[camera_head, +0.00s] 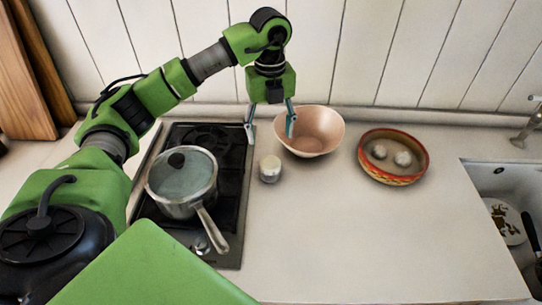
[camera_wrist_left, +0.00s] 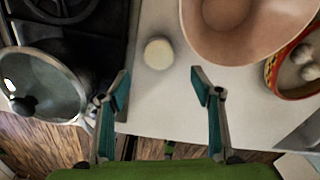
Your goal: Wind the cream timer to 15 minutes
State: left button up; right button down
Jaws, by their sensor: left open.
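The cream timer (camera_head: 270,169) is a small round, pale thing standing on the white counter, just right of the stove. In the left wrist view the timer (camera_wrist_left: 158,53) shows from above, between and beyond my fingertips. My left gripper (camera_head: 269,127) hangs above the counter, behind and above the timer, with its fingers spread. It also shows in the left wrist view (camera_wrist_left: 161,82), open with nothing between the fingers. The timer's markings are too small to read. My right gripper is not in view.
A glass-lidded pot (camera_head: 183,191) sits on the black stove (camera_head: 232,245) left of the timer, its handle pointing forward. A pink bowl (camera_head: 318,140) stands close behind right. A red patterned bowl (camera_head: 418,173) with pale round items is farther right, before the sink (camera_head: 485,176). The front counter is clear.

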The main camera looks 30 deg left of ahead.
aim_at(270, 160)
pick_arm(q)
notch_tip(270, 160, down, 10)
jog(key=shift+a+f+p, duration=0.1)
jog(key=shift+f+p, duration=0.05)
jog(key=shift+p, duration=1.1)
jog(key=c, duration=1.1)
